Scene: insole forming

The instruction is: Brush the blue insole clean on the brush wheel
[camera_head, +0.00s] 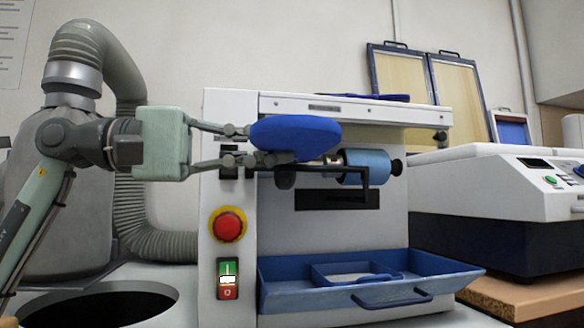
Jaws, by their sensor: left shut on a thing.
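My left gripper (247,146) comes in from the left and is shut on the blue insole (296,133). It holds the insole in front of the white machine, left of the brush wheel (366,166). The wheel is a light blue cylinder on a shaft with a dark end knob. The insole's right end is close to the wheel's left side; I cannot tell whether they touch. Part of the insole's underside is hidden by the lower finger. My right gripper is out of view.
The white machine (228,104) has a red stop button (228,224) and a green and red switch (228,279). A blue tray (440,270) sits below the wheel. A dark round opening (100,305) is at lower left. Another white machine (485,180) stands at right.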

